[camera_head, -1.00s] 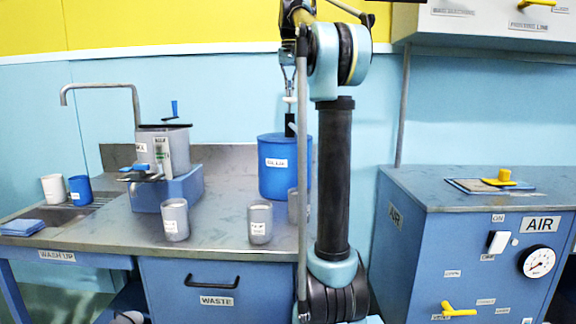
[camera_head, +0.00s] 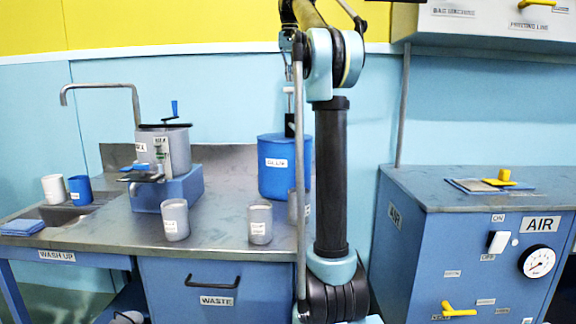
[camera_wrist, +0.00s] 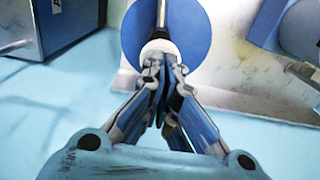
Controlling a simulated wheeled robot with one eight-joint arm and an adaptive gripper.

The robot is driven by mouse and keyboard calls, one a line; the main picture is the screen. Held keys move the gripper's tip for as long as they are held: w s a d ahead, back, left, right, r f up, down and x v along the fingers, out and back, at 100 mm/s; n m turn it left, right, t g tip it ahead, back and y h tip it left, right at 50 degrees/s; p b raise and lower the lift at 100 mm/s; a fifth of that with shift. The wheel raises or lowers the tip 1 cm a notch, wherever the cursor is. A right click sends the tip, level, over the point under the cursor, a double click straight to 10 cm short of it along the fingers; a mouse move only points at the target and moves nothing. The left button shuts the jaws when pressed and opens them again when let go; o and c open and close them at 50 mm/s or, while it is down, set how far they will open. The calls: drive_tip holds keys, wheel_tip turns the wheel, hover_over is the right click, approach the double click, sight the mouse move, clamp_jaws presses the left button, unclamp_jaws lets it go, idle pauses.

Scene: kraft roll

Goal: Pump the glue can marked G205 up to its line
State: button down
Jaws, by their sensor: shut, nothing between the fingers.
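The blue glue drum (camera_head: 273,175) with a pump stands on the bench behind my arm. Its pump's white head (camera_head: 289,90) rises above the lid. A grey can (camera_head: 293,208) in front of the drum is mostly hidden by my arm. Two more labelled grey cans, a left one (camera_head: 175,220) and a middle one (camera_head: 260,222), stand on the bench. The can labels are too small to read. In the wrist view my gripper (camera_wrist: 162,78) is shut and empty, right over the white pump head (camera_wrist: 158,47); contact is unclear.
A white cup (camera_head: 54,188) and a blue cup (camera_head: 80,190) are by the sink. The AIR cabinet (camera_head: 470,250) stands at right. Free bench lies between the tank and drum.

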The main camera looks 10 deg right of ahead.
drive_tip(key=shift+f, duration=0.15)
idle(0.4)
drive_tip(key=shift+f, duration=1.4)
drive_tip(key=shift+r, duration=1.55)
drive_tip(key=shift+r, duration=3)
drive_tip(key=shift+s, duration=0.1)
